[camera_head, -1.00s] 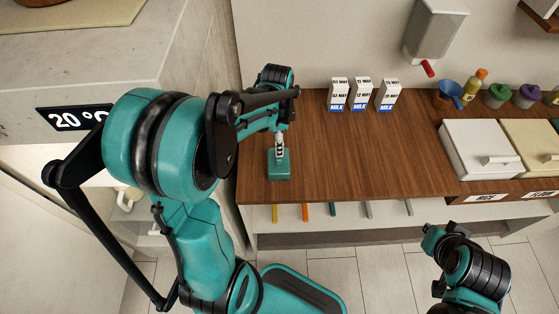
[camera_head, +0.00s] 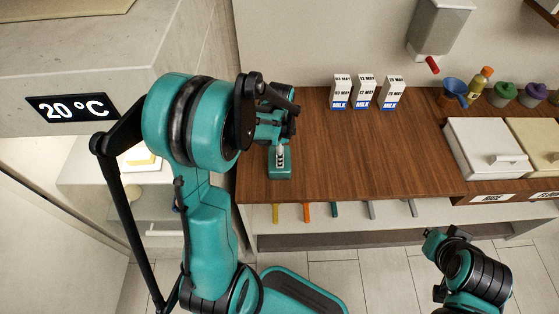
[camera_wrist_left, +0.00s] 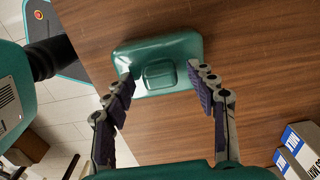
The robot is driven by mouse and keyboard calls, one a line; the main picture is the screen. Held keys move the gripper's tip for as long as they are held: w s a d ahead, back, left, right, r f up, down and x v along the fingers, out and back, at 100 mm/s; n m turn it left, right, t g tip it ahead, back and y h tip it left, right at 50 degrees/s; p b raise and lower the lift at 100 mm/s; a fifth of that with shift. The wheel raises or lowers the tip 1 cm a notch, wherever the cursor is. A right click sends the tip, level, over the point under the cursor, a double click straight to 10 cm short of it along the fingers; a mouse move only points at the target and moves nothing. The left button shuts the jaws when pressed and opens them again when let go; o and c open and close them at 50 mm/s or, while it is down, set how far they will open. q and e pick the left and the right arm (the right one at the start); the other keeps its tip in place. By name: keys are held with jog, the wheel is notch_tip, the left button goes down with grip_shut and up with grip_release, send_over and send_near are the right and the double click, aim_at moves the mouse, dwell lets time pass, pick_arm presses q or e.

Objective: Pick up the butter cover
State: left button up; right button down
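The butter cover (camera_head: 279,171) is a dark green, rounded box near the left front of the brown counter. In the left wrist view the butter cover (camera_wrist_left: 185,48) shows a raised handle (camera_wrist_left: 160,74) on top. My left gripper (camera_head: 281,153) is at the cover, partly hidden by its own wrist in the head view. In the wrist view my left gripper (camera_wrist_left: 161,80) is open and empty, with one finger on each side of the handle. Whether the fingers touch the cover cannot be told. My right gripper (camera_head: 433,242) is off the counter's front edge; its fingers are unclear.
Milk cartons (camera_head: 365,93) stand at the back of the counter (camera_head: 330,160). A white lidded bin (camera_head: 484,148), a blue cup (camera_head: 455,91) and jars are to the right. A concrete wall with a 20 °C display (camera_head: 70,107) stands left. The middle of the counter is clear.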

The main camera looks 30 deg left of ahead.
pick_arm(q)
grip_shut()
